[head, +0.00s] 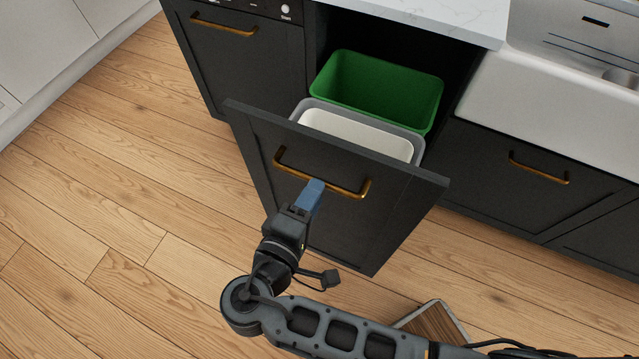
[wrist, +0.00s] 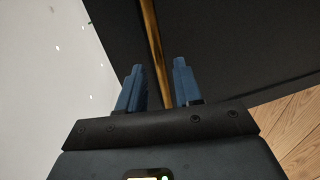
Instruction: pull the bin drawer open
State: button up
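The bin drawer (head: 340,215) has a dark front and stands pulled out from the cabinet. Inside it are a green bin (head: 385,88) and a white bin with a grey rim (head: 355,133). The brass handle (head: 352,190) runs across the upper part of the front. My gripper (head: 314,190) is at the middle of the handle, its blue fingertips in front of it. In the wrist view the two fingers (wrist: 158,72) stand apart, with the handle (wrist: 151,35) passing between them. Gaps show on both sides of the bar, so the gripper is open around it.
A dark panel with a brass handle (head: 225,27) is at the left, and another dark cabinet front (head: 535,185) is under the white sink (head: 545,100) at the right. A marble counter (head: 455,15) lies above. The wooden floor (head: 110,220) at the left is clear.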

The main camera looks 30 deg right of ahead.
jog(key=v, duration=0.3)
jog(key=shift+s+a, duration=0.15)
dwell(0.5)
jog(key=s+d+f+g+y, duration=0.1)
jog(key=s+d+f+y, duration=0.1)
jog(key=s+f+y, duration=0.4)
jog(key=s+d+f+y, duration=0.3)
jog(key=s+f+y, duration=0.1)
jog(key=s, duration=0.4)
jog(key=s+d+r+m+t+y, duration=0.1)
jog(key=s+d+r+m+t, duration=0.1)
jog(key=r, duration=0.5)
jog(key=s+d+r+m+t, duration=0.2)
jog(key=s+r, duration=0.2)
jog(key=r, duration=0.4)
jog(key=s+d+r+m+t+y, duration=0.1)
jog(key=s+d+r+m+t, duration=0.1)
jog(key=r, duration=0.6)
jog(key=shift+s+r+m+t+y, duration=0.3)
jog(key=shift+s+m, duration=0.2)
jog(key=shift+s, duration=0.45)
